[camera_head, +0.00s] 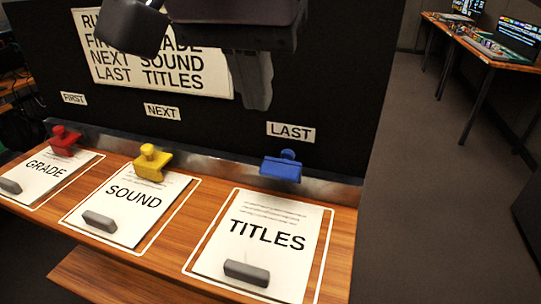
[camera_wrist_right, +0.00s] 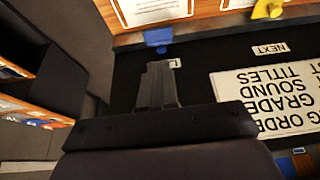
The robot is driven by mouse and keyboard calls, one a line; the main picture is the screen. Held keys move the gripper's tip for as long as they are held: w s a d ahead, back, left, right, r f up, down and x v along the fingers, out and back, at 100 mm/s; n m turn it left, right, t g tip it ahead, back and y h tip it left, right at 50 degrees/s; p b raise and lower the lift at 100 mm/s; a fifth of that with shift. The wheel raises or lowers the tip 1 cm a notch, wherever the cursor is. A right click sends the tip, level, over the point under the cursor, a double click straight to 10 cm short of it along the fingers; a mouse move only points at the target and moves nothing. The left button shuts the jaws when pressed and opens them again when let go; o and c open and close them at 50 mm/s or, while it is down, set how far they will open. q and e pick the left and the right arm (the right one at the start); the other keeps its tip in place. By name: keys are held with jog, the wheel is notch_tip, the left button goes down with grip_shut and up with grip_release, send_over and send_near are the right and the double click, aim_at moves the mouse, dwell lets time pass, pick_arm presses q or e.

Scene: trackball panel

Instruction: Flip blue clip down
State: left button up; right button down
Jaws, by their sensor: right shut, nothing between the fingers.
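The blue clip (camera_head: 281,168) sits at the back edge of the wooden desk, below the LAST label (camera_head: 290,132) and behind the TITLES sheet (camera_head: 262,240). Its small knob stands above a flat plate. My right gripper (camera_head: 258,100) hangs from the top of the head view, in front of the black panel, above and slightly left of the blue clip and apart from it. Its fingers are shut and empty. In the right wrist view the shut fingers (camera_wrist_right: 160,68) point toward the blue clip (camera_wrist_right: 158,37), with a gap between. My left gripper is not in view.
A yellow clip (camera_head: 152,162) and a red clip (camera_head: 65,140) stand further left at the SOUND and GRADE sheets. Grey blocks lie on the sheets, including one (camera_head: 246,272) on TITLES. The black panel (camera_head: 340,80) rises behind the desk. Open floor lies right.

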aim_at(273, 174)
jog(key=x, duration=1.4)
jog(key=shift+s+f, duration=0.15)
jog(key=shift+s, duration=0.1)
jog(key=shift+a, duration=0.1)
